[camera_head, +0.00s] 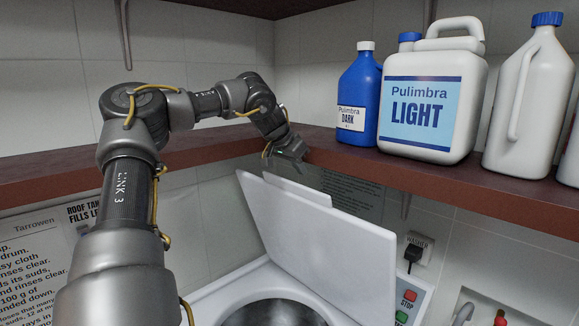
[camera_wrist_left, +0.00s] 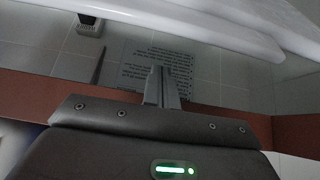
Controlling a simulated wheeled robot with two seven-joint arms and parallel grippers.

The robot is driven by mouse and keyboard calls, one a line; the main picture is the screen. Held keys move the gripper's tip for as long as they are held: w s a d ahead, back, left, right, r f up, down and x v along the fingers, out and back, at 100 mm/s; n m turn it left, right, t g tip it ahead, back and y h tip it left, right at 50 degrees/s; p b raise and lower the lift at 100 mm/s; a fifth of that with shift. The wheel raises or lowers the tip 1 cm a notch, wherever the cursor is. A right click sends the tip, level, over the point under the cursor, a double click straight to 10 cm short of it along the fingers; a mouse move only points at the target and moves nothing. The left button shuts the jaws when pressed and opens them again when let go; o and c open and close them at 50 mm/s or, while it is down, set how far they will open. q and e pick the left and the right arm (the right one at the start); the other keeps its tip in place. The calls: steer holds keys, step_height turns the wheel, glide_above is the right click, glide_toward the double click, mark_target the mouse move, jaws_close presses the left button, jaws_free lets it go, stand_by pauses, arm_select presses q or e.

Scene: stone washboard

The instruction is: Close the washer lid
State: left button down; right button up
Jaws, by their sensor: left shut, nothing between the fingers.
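The washer (camera_head: 215,307) is white and stands below the shelf, with its round metal drum (camera_head: 272,312) partly in view at the bottom. Its white lid (camera_head: 325,240) is raised and tilted, leaving the drum uncovered. My left gripper (camera_head: 298,166) is above and behind the lid's upper edge, close to the shelf front. In the left wrist view its fingers (camera_wrist_left: 162,88) are shut together with nothing between them. The white lid (camera_wrist_left: 200,22) crosses the top of that view, apart from the fingertips. My right gripper is not in view.
A dark red shelf (camera_head: 480,205) runs along the walls behind my left arm. It holds a blue bottle (camera_head: 366,90), a white jug (camera_head: 430,80) and further white containers. A wall socket with a black plug (camera_head: 413,252) is right of the lid.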

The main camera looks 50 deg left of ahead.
mark_target(290, 181)
arm_select(q)
steer(key=s, duration=0.1)
steer(key=s+p, duration=0.1)
steer(key=s, duration=0.2)
steer(key=shift+d+f, duration=0.2)
steer(key=shift+d, duration=0.1)
steer(key=shift+s+f+p, duration=0.1)
steer(key=shift+p, duration=0.2)
steer(key=shift+f, duration=0.15)
